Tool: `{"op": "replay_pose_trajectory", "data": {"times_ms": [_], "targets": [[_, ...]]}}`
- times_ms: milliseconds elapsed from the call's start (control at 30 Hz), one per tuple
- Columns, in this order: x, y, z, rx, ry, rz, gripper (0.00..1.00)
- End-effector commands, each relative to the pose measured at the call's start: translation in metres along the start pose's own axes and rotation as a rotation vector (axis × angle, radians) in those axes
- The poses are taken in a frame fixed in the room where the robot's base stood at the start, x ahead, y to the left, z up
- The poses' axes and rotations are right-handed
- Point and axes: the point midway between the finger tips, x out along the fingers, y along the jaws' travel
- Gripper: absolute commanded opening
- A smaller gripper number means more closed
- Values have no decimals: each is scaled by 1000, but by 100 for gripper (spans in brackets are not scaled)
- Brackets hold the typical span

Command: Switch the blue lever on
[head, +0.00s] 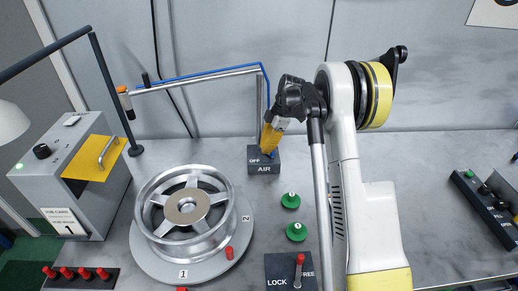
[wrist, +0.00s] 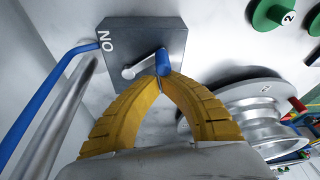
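The blue lever (wrist: 164,61) is a short blue knob on a grey arm, set on a dark grey box (head: 263,165) marked AIR and OFF. The box (wrist: 190,30) fills the upper middle of the wrist view, with ON at its left edge. There the lever's arm runs to the right, away from the ON mark. My gripper (head: 268,146) is over the box. In the wrist view my yellow fingers (wrist: 160,80) are closed together at the tips, right at the blue knob. They seem to touch it; a grip around it is not clear. The fingers hide part of the box.
A pipe with a blue hose (head: 205,76) runs behind the box. A wheel (head: 185,210) lies on a round turntable to the left. Green knobs (head: 296,231) and a LOCK/FREE panel (head: 285,272) with a red lever are in front. A grey machine (head: 72,165) stands far left.

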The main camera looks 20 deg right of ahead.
Motion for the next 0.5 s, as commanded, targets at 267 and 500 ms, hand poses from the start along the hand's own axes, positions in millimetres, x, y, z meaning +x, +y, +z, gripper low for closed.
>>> {"op": "replay_pose_trajectory", "data": {"times_ms": [267,500], "targets": [[-5,1,12,9,-1,2,0],[-8,5,21,10,-1,3,0]]}}
